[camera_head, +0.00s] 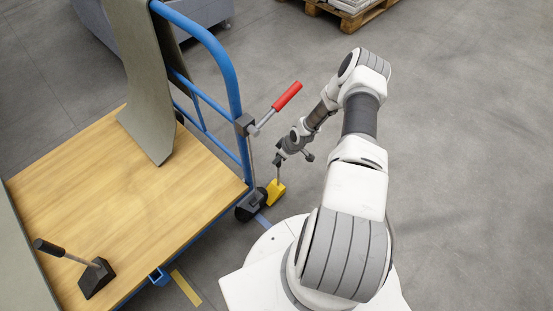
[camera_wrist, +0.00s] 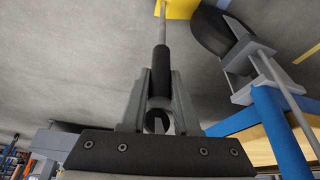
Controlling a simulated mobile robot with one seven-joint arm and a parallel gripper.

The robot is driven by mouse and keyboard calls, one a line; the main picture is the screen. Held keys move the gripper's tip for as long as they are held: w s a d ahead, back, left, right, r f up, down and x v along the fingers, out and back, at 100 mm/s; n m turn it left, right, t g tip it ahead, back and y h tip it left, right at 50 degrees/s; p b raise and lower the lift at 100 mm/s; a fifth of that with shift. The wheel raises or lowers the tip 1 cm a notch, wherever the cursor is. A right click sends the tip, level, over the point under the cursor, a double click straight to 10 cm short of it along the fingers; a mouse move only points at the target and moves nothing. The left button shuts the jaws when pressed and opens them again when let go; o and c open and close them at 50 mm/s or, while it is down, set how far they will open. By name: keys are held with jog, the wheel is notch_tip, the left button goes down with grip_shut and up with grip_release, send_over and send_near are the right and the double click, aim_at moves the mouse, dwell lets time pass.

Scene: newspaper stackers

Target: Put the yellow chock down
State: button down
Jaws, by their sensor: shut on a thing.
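The yellow chock (camera_head: 275,192) is low beside the cart's black wheel (camera_head: 250,205) in the head view. I cannot tell whether it touches the wheel or rests fully on the floor. In the wrist view, part of the yellow chock (camera_wrist: 182,8) shows at the top edge, with a thin rod leading to its black handle (camera_wrist: 163,66). My gripper (camera_wrist: 161,82) is shut on this handle, one finger on each side. My gripper also shows in the head view (camera_head: 281,157), above the chock. The wheel (camera_wrist: 214,32) lies right of the chock in the wrist view.
The cart has a wooden deck (camera_head: 130,215) and a blue tube frame (camera_head: 225,65). A red-gripped lever (camera_head: 287,96) sticks out near my arm. A black chock (camera_head: 97,279) with a handle lies on the deck. A pallet (camera_head: 345,14) stands far back. Floor on the right is clear.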

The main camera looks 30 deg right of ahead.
jog(key=shift+w+a, duration=0.25)
jog(key=shift+w, duration=0.1)
jog(key=shift+f+b, duration=0.45)
jog(key=shift+f, duration=0.15)
jog(key=shift+f, duration=0.1)
jog(key=c, duration=0.6)
grip_release()
jog(key=shift+c, duration=0.2)
jog(key=p+v, duration=0.4)
jog(key=v, duration=0.8)
jog(key=shift+p, duration=0.3)
jog(key=shift+w, duration=0.1)
